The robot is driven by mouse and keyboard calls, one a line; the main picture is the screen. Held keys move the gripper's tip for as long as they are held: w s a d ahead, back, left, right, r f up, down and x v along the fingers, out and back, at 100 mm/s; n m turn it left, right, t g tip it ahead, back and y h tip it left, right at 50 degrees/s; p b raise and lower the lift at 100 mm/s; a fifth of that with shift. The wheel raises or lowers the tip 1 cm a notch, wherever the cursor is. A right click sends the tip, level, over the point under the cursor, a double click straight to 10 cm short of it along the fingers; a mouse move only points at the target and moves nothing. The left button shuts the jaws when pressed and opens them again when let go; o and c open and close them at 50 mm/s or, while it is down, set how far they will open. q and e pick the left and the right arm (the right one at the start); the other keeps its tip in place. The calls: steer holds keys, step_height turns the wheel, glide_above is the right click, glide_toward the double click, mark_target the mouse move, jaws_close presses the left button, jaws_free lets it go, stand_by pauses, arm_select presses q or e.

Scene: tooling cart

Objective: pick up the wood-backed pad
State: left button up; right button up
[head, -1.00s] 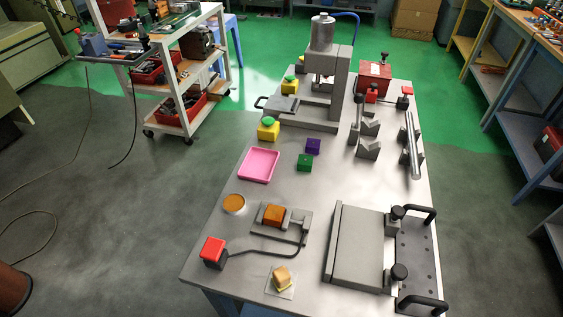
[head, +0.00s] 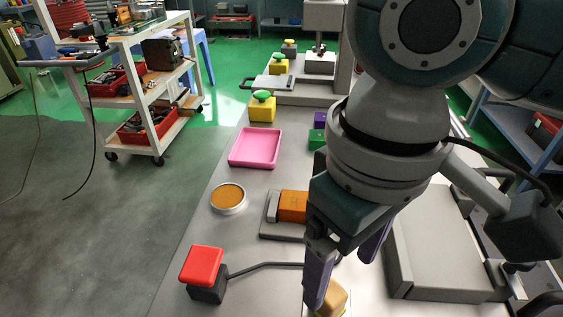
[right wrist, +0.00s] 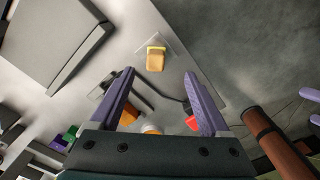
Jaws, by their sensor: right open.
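The wood-backed pad (head: 333,298) is a small tan block with a yellowish layer, at the near edge of the metal table in the head view. My right gripper (head: 342,262) is above and beside it and partly covers it. In the right wrist view the pad (right wrist: 156,60) lies on a thin pale square sheet, just beyond the open fingertips and between their lines. The right gripper (right wrist: 158,72) is open and empty, with purple fingers apart. The pad is not between the fingers.
A red-topped block (head: 203,268) with a cable stands left of the pad. An orange block (head: 293,206) in a grey fixture, a round orange tin (head: 228,198) and a pink tray (head: 256,147) lie farther back. A large grey plate (head: 432,262) is at right.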

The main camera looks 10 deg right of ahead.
mark_target(333, 292)
step_height(333, 292, down, 4)
steer(key=shift+d+f+b, duration=0.1)
steer(key=shift+f+b, duration=0.15)
steer(key=shift+b, duration=0.05)
steer(key=f, duration=0.2)
steer(key=w+f+b, duration=0.1)
steer(key=f, duration=0.1)
steer(key=shift+f, duration=0.65)
steer(key=c, duration=0.4)
jaws_close()
